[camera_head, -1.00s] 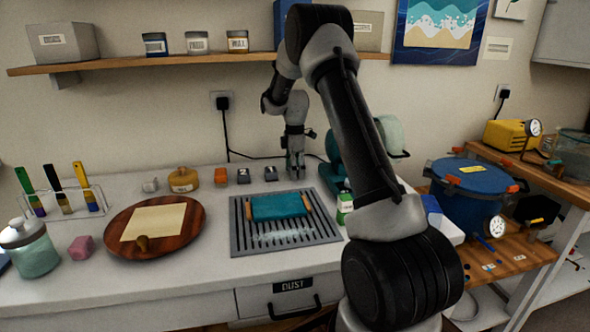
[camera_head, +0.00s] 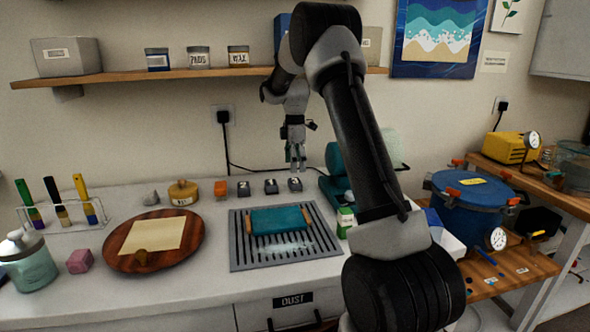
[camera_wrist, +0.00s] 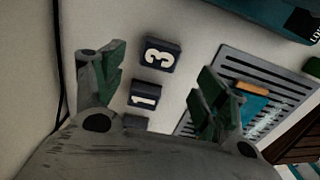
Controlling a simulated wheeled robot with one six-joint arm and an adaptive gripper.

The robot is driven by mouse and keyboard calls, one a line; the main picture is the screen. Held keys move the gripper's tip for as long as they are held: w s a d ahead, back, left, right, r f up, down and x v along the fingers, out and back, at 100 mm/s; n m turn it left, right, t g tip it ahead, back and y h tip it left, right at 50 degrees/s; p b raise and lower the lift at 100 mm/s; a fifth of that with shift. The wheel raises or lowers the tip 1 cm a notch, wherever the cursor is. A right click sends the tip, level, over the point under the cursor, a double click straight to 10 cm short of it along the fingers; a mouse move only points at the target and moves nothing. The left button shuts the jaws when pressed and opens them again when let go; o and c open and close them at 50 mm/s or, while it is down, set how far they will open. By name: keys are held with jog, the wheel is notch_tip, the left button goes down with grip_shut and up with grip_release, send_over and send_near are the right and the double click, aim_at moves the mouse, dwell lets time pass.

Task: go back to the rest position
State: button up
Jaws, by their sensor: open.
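My gripper (camera_head: 296,162) is raised above the back of the white bench, pointing down, open and empty. In the wrist view its two green-padded fingers (camera_wrist: 158,95) stand wide apart. Between and below them are small dark numbered blocks, one marked 3 (camera_wrist: 162,55) and one marked 1 (camera_wrist: 146,96). In the head view several such small blocks (camera_head: 271,187) stand in a row at the back of the bench, apart from the gripper.
A slotted grey grate (camera_head: 240,245) bears a teal block (camera_head: 278,220) with wooden ends. A round wooden board (camera_head: 120,255) lies left. A shelf (camera_head: 130,78) with jars is above, behind my arm. A blue pressure pot (camera_head: 470,210) stands right. A teal machine (camera_head: 336,165) is beside my arm.

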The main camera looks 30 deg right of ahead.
dwell(0.5)
jog(key=shift+m, duration=1.2)
jog(key=s+f+m, duration=0.2)
jog(key=s+m, duration=0.1)
jog(key=shift+s+a+f+g, duration=0.3)
jog(key=shift+f+g, duration=0.1)
jog(key=s, duration=0.1)
jog(key=m, duration=0.1)
jog(key=s, duration=0.1)
jog(key=shift+s+a+r+m, duration=0.2)
jog(key=shift+s+a+m, duration=0.1)
jog(key=shift+m, duration=0.1)
jog(key=s+a+r+m+t, duration=0.1)
jog(key=s+r, duration=0.4)
jog(key=s, duration=0.6)
jog(key=s+a+r+m+t, duration=0.2)
jog(key=s+a+r+m, duration=0.2)
jog(key=s, duration=0.8)
jog(key=s+a+r+m+t, duration=0.2)
jog(key=s+r, duration=0.4)
jog(key=s, duration=0.5)
jog(key=shift+s+a+r+m, duration=0.2)
jog(key=shift+a+r+m, duration=0.1)
jog(key=shift+a, duration=0.6)
